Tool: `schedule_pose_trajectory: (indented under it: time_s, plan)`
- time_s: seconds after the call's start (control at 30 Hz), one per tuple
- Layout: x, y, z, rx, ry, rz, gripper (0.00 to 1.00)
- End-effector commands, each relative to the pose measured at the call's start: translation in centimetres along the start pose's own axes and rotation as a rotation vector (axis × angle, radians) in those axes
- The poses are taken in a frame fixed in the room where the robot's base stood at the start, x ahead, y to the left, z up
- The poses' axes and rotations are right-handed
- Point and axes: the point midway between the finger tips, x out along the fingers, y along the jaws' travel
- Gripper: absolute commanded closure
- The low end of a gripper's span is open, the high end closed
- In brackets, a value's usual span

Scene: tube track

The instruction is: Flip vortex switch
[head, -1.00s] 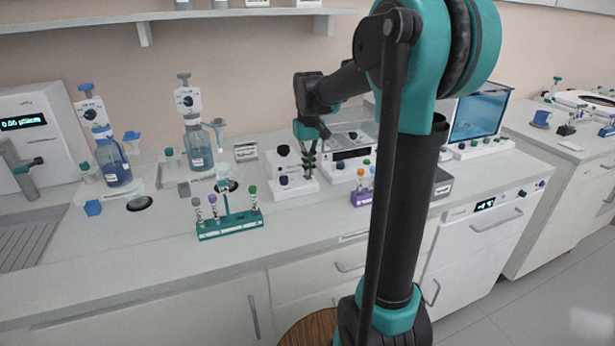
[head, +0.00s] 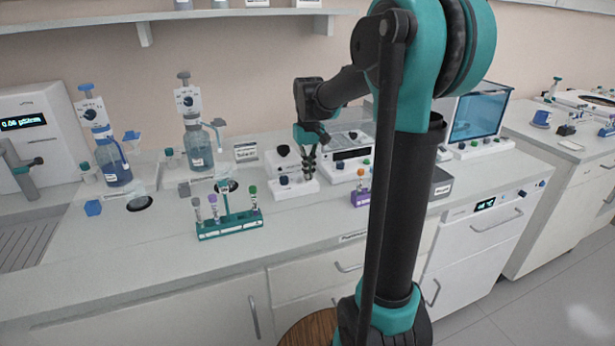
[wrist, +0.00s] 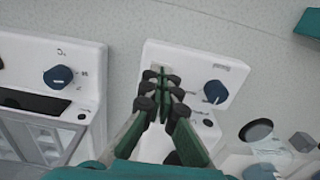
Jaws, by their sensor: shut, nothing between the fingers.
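The vortex mixer (head: 283,158) is a white unit with a dark round top and a low front panel, on the bench behind the green tube rack. Its blue knob (head: 284,181) is at the left of that panel, and the knob also shows in the wrist view (wrist: 215,92). My gripper (head: 309,172) points down over the right part of the panel. In the wrist view my gripper (wrist: 168,92) is shut and empty, its fingertips over the panel beside a small pale switch (wrist: 160,71). The fingers partly hide the switch area. I cannot tell whether they touch it.
A white device with a blue knob (wrist: 58,77) stands close beside the mixer. A green tube rack (head: 228,226) stands in front, and a purple rack (head: 361,199) to the right. Bottle dispensers (head: 113,158) stand left. The bench front (head: 300,235) is clear.

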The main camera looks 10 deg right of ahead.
Motion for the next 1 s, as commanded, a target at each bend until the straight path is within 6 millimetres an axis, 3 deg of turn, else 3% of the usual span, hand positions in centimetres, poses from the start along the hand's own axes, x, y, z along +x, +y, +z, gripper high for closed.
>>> schedule_pose_trajectory:
  time_s: [0.27,1.0]
  plan:
    - [-0.2,0.0,0.0,0.000,0.000,0.000,1.00]
    - [-5.6,0.0,0.0,0.000,0.000,0.000,1.00]
